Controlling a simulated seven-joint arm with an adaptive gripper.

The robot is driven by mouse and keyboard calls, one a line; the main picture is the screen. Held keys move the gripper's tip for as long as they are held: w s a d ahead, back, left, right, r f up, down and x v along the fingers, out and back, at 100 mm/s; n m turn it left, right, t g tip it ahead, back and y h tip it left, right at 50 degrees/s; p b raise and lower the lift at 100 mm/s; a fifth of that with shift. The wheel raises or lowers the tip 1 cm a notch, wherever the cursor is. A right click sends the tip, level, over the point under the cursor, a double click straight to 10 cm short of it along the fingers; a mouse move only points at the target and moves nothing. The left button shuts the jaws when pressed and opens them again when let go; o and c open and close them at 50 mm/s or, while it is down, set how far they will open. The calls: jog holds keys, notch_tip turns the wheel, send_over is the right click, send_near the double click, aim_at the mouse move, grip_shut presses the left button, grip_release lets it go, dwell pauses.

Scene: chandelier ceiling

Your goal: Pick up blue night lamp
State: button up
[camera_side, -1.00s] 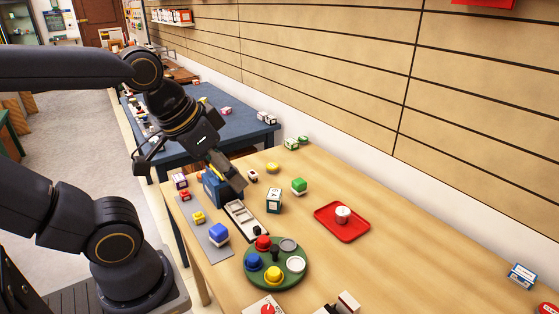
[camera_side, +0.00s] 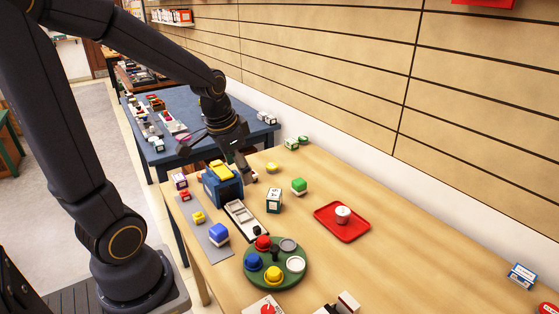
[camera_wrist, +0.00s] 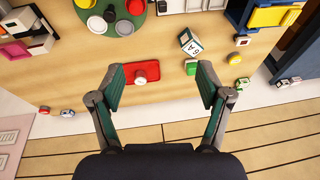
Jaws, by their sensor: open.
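Two blue rounded objects could be the blue night lamp, and I cannot tell which. One is a blue block with a pale base (camera_side: 219,233) on the grey mat (camera_side: 216,250). The other is a blue dome (camera_side: 253,261) on the round green tray (camera_side: 290,279). My gripper (camera_side: 248,172) is above the far part of the wooden table, beyond both blue objects. In the wrist view my gripper (camera_wrist: 160,80) is open and empty, its fingers wide apart. The blue block on the mat is not visible in the wrist view.
A red tray (camera_side: 352,232) holds a white object (camera_side: 342,211). A blue box with yellow parts (camera_side: 222,185) stands near my gripper. A green block (camera_side: 299,187), a white box (camera_side: 274,200) and a long white tray (camera_side: 238,216) stand nearby. The right of the table is mostly clear.

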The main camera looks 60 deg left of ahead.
aim_at(218, 229)
jog(key=s+a+f+n+g+h, duration=0.1)
jog(key=s+a+f+n+g, duration=0.2)
jog(key=s+a+f, duration=0.35)
jog(key=f, duration=0.4)
jog(key=w+f, duration=0.1)
jog(key=f, duration=0.8)
jog(key=shift+w+a+f, duration=0.25)
jog(key=shift+a+f, duration=0.05)
jog(key=shift+a, duration=0.1)
notch_tip(218, 229, down, 6)
jog(key=shift+w+a+r, duration=0.1)
jog(key=c, duration=1.2)
jog(key=shift+c, duration=0.2)
jog(key=shift+r, duration=0.1)
